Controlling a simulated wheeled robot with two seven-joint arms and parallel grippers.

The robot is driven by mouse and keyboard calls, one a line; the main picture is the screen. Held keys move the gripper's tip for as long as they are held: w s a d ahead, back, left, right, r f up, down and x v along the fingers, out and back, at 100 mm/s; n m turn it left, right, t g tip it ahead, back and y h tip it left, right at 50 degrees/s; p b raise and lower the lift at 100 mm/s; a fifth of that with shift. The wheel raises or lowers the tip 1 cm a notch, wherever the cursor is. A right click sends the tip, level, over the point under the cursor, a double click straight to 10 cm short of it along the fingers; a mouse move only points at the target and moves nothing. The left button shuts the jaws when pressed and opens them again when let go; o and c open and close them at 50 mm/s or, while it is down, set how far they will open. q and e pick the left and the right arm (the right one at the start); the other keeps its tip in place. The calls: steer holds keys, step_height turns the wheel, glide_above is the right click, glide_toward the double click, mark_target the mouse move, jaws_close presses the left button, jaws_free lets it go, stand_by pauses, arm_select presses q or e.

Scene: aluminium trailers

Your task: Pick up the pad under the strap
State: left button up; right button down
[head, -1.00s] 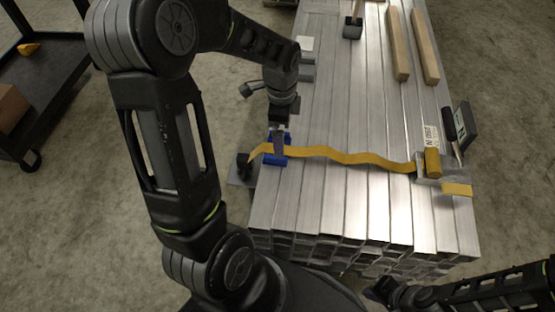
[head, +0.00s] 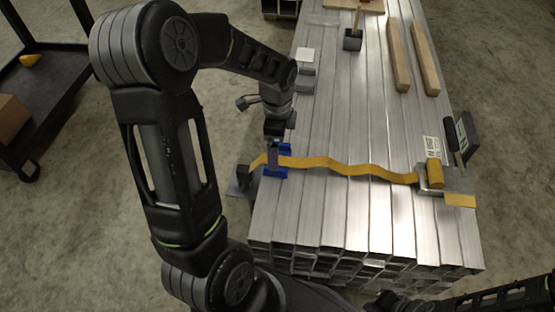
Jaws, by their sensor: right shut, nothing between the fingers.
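A blue pad (head: 283,174) sits at the left edge of the aluminium stack, under the left end of the yellow strap (head: 345,168). The strap runs across the stack, slightly wavy. A dark grey piece stands over the pad's middle and hides part of it. My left gripper (head: 274,141) points down just above the pad; its fingers are small and dark, and I cannot tell whether they touch it or are open. My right gripper (head: 382,303) is shut and empty at the bottom edge, in front of the stack and far from the pad.
The aluminium tubes (head: 340,205) form a long stack. At its right edge are a yellow roll (head: 434,173), a white label (head: 431,147) and a dark device (head: 465,130). Two wooden bars (head: 399,55) lie further back.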

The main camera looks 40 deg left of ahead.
arm_select(q)
step_height(320, 180, down, 4)
steer(key=shift+f+b, duration=0.1)
steer(key=shift+b, duration=0.75)
steer(key=shift+f, duration=0.5)
steer(key=c, duration=1.1)
steer(key=shift+w, duration=0.1)
steer(key=shift+c, duration=0.2)
step_height(320, 180, up, 10)
steer(key=p, duration=0.2)
steer(key=shift+p, duration=0.4)
